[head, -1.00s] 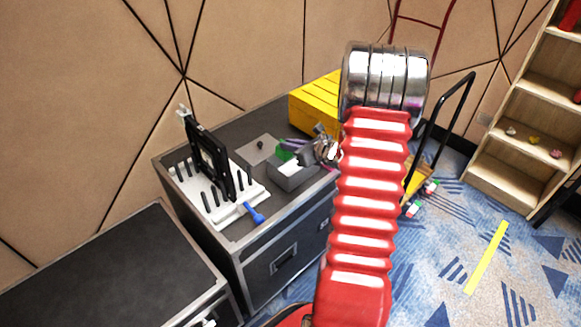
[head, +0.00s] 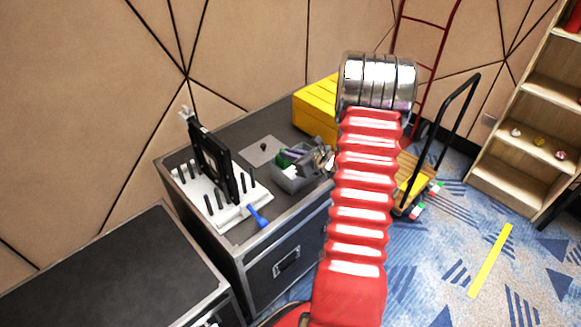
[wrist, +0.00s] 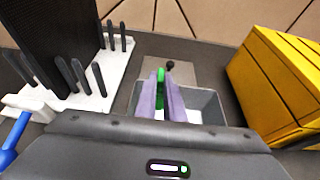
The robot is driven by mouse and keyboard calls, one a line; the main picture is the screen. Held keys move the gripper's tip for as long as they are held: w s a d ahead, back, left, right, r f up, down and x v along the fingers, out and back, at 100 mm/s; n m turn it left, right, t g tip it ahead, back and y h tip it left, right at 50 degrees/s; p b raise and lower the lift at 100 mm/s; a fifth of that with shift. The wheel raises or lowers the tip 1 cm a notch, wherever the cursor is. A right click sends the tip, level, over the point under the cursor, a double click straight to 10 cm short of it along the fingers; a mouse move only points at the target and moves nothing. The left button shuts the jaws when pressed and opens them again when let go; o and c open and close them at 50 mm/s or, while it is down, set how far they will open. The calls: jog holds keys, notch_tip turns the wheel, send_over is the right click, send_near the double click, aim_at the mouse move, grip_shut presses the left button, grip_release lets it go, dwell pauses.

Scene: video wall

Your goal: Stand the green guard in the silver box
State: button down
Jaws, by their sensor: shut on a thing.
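The silver box (head: 291,183) is a small open grey box on the black case top. Its rim and whitish inside also show in the wrist view (wrist: 208,102). My gripper (head: 294,154) has lilac fingers and is shut on the green guard (head: 283,159). In the wrist view my fingers (wrist: 162,92) stand over the box opening, with the guard (wrist: 160,80) upright between them. The guard's lower part is hidden by the fingers, so I cannot tell whether it touches the box floor.
A white rack (head: 227,207) with black pegs and an upright black panel (head: 212,162) stands left of the box. A blue-handled tool (head: 257,215) lies by its front. A yellow case (head: 316,108) stands behind right. A grey plate (head: 262,150) lies behind the box.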

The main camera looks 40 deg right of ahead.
aim_at(288, 165)
jog(key=shift+f, duration=0.65)
jog(key=shift+f, duration=0.1)
jog(key=shift+f, duration=2)
jog(key=c, duration=1.9)
grip_release()
jog(key=shift+f, duration=0.1)
jog(key=shift+o, duration=0.2)
jog(key=shift+s+r, duration=0.2)
jog(key=shift+s, duration=0.05)
jog(key=v, duration=1.1)
jog(key=shift+s, duration=0.25)
